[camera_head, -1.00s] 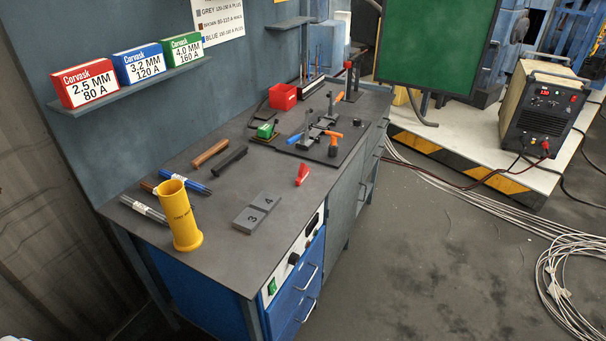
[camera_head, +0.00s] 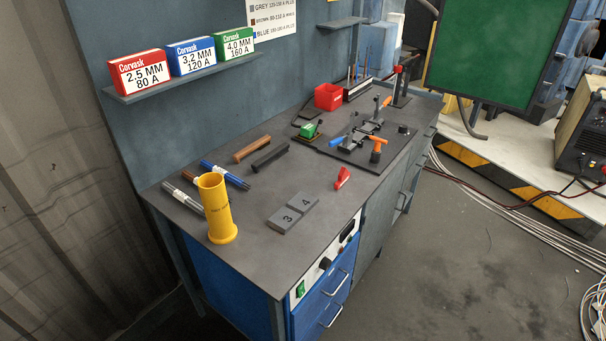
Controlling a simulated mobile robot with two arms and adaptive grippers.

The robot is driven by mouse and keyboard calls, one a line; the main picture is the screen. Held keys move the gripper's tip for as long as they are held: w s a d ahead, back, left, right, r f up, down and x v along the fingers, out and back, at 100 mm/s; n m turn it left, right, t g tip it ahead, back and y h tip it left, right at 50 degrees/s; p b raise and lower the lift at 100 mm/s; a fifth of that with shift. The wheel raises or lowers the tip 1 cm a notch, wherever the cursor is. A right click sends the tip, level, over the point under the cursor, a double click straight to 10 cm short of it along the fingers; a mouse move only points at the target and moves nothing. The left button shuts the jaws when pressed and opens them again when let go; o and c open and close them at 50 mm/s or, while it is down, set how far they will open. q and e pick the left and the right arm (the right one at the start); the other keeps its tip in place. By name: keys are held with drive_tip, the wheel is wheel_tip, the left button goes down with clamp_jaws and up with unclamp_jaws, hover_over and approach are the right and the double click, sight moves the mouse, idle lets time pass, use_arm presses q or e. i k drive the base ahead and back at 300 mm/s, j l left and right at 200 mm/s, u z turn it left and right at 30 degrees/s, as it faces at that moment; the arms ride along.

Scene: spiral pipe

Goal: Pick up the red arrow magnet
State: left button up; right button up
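Neither of my grippers shows in the head view.
A yellow cylinder (camera_head: 215,210) stands at the bench's left end beside bundles of rods (camera_head: 224,175). Brown (camera_head: 252,149) and black (camera_head: 271,157) bars lie behind. A clamp fixture (camera_head: 365,140) and red bin (camera_head: 328,97) stand farther back. Bench surface around the magnet is clear.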

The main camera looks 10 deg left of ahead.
sight(343, 175)
drive_tip(key=i+l+u, duration=0.25)
drive_tip(key=l+u, duration=0.2)
drive_tip(key=i+l+u, duration=0.25)
drive_tip(key=l, duration=0.2)
drive_tip(key=l+u, duration=0.2)
drive_tip(key=k+l, duration=0.05)
drive_tip(key=l, duration=0.05)
